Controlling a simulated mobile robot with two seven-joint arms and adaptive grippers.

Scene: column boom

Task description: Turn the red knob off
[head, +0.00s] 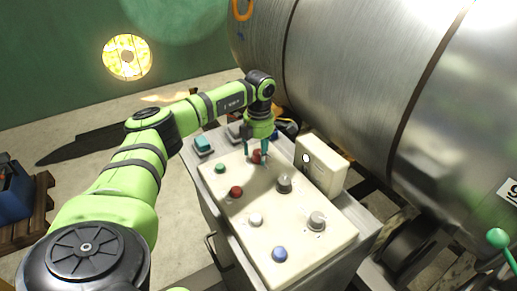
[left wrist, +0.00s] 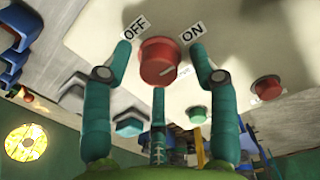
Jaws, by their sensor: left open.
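The red knob (left wrist: 159,62) shows large in the left wrist view, on a pale panel between an OFF label (left wrist: 136,28) and an ON label (left wrist: 191,33). A white mark on its face points toward the lower right of the ON side. In the head view the red knob (head: 257,156) sits at the far part of the control panel (head: 252,193), partly hidden by my gripper. My left gripper (head: 256,158) is open above it. In the left wrist view its teal fingers (left wrist: 158,85) stand spread around the knob, with no clear contact. My right gripper is out of view.
The panel carries a red button (head: 236,191), a green button (head: 220,168), a white button (head: 256,219), a blue button (head: 280,254) and grey knobs (head: 316,221). A cream box (head: 322,164) stands close on the right. A large metal tank (head: 360,80) fills the right side.

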